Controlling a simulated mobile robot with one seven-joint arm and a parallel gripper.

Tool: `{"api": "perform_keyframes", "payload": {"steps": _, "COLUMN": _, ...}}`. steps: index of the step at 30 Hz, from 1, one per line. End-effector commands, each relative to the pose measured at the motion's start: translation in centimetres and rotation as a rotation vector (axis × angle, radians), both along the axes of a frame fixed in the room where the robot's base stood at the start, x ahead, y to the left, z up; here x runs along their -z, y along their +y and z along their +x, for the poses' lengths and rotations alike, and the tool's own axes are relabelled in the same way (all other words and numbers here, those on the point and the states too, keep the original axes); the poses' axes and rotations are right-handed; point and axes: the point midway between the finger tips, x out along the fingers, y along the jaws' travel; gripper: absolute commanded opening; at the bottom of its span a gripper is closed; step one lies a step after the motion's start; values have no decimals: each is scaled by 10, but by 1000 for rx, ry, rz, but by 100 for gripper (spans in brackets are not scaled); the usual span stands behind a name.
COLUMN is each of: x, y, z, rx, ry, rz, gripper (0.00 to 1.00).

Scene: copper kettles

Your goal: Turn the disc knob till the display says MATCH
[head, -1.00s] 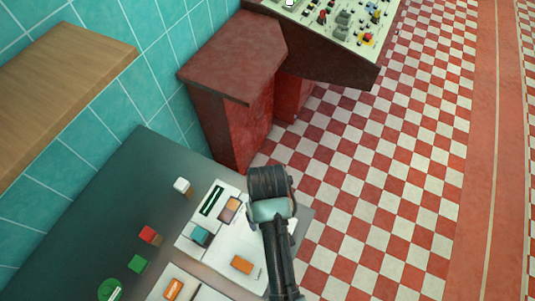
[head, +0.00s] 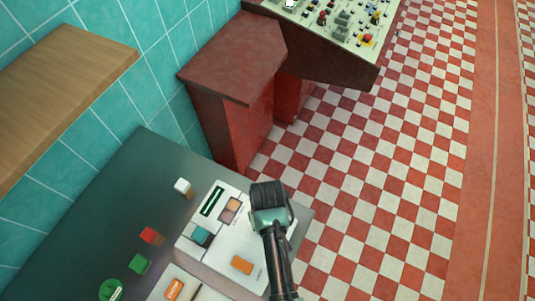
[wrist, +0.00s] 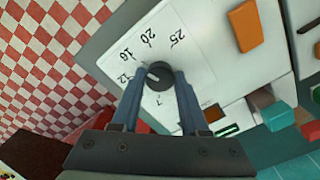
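The disc knob (wrist: 160,77) is dark and round, with a pale pointer mark, on a white panel (wrist: 192,40). A printed scale runs around it: 7, 12, 16, 20, 25. The pointer faces the 12 to 16 side. My gripper (wrist: 159,80) has one finger on each side of the knob, and both fingertips appear to touch it. In the head view my gripper (head: 268,195) hides the knob. The display (head: 212,201) is a dark strip with a green edge at the panel's far end. I cannot read any text on it.
The panel carries an orange block (head: 242,264), a teal block (head: 201,236) and a brownish square (head: 230,209). Red (head: 151,235), green (head: 139,264) and white (head: 182,186) pieces stand on the dark counter (head: 110,210). A red cabinet (head: 232,95) stands beyond.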

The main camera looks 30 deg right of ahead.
Motion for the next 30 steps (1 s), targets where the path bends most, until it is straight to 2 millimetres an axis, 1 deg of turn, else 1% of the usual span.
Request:
{"api": "perform_keyframes", "payload": {"steps": 1, "x": 0, "y": 0, "z": 0, "rx": 0, "ry": 0, "rz": 0, "gripper": 24}}
{"api": "perform_keyframes", "payload": {"steps": 5, "x": 0, "y": 0, "z": 0, "rx": 0, "ry": 0, "rz": 0, "gripper": 1}}
{"api": "perform_keyframes", "payload": {"steps": 11, "x": 0, "y": 0, "z": 0, "rx": 5, "ry": 0, "rz": 0, "gripper": 0}}
{"api": "perform_keyframes", "payload": {"steps": 17, "x": -1, "y": 0, "z": 0, "rx": 55, "ry": 1, "rz": 1, "gripper": 0}}
{"api": "perform_keyframes", "payload": {"steps": 23, "x": -2, "y": 1, "z": 0, "rx": 179, "ry": 1, "rz": 1, "gripper": 0}}
{"api": "perform_keyframes", "payload": {"steps": 30, "x": -2, "y": 1, "z": 1, "rx": 373, "ry": 1, "rz": 1, "gripper": 0}}
